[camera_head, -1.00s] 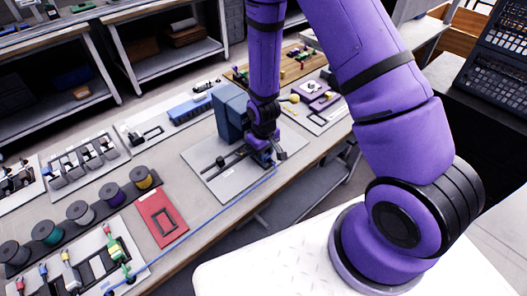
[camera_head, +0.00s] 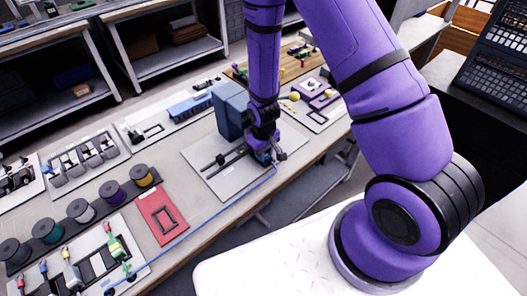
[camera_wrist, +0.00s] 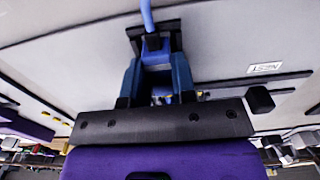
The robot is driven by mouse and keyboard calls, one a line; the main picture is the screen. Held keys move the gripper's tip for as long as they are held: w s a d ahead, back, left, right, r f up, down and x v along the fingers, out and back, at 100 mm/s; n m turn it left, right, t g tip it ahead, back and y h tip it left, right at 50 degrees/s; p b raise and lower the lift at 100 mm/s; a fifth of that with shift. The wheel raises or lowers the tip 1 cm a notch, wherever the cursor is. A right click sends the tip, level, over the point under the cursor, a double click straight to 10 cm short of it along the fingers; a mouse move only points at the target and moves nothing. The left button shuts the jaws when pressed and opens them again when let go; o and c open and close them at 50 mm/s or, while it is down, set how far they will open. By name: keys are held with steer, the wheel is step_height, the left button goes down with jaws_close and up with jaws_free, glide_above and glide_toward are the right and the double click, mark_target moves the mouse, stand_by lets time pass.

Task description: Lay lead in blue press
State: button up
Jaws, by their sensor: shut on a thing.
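The blue lead (camera_head: 210,217) runs along the front of the bench from the small fixture at lower left up to my gripper (camera_head: 270,160). My gripper is shut on the lead's end, low over a light grey board. In the wrist view the lead (camera_wrist: 147,14) comes from the top to the closed fingers (camera_wrist: 153,78); the fingers hide the gripped end. The blue press (camera_head: 229,111) stands upright on the same board, just behind and left of my gripper. My arm hides part of it. Whether the lead touches the board there I cannot tell.
Black rails (camera_head: 222,160) lie on the board left of my gripper. A red plate (camera_head: 162,214) with a black frame and a row of spools (camera_head: 79,210) are at left. A board with a purple fixture (camera_head: 318,95) is at right. A NEST label (camera_wrist: 265,68) shows.

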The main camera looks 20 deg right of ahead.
steer(key=o, duration=1)
step_height(320, 180, up, 11)
steer(key=shift+f, duration=0.15)
stand_by(0.4)
